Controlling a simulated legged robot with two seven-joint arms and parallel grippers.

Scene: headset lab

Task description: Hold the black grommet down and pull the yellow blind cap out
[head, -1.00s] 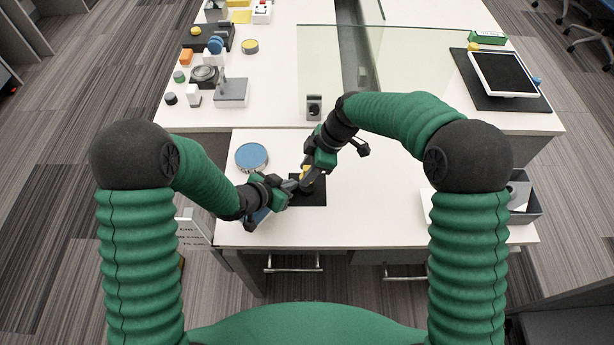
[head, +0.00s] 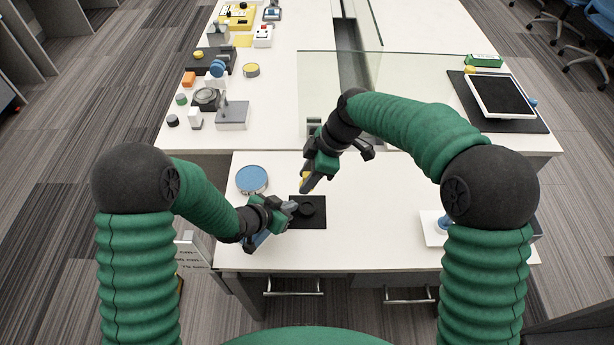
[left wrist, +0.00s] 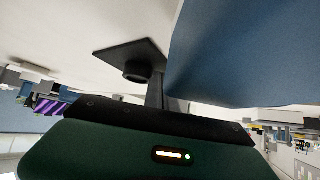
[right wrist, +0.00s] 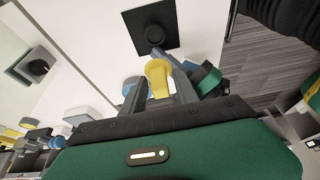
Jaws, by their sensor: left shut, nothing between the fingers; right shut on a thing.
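The black grommet (head: 307,207) sits on a black square plate (head: 318,221) on the near table. It also shows in the left wrist view (left wrist: 136,72) and, as a dark ring, in the right wrist view (right wrist: 154,34). My right gripper (head: 308,187) is shut on the yellow blind cap (right wrist: 157,77). The cap also shows yellow in the head view (head: 306,178), above and behind the plate, apart from the grommet. My left gripper (head: 292,209) is shut and empty at the plate's left side, beside the grommet. Whether it touches the grommet cannot be told.
A round blue-topped dish (head: 252,180) stands left of the plate. A glass screen (head: 345,95) rises behind the near table. Several small devices stand on the far table at the left.

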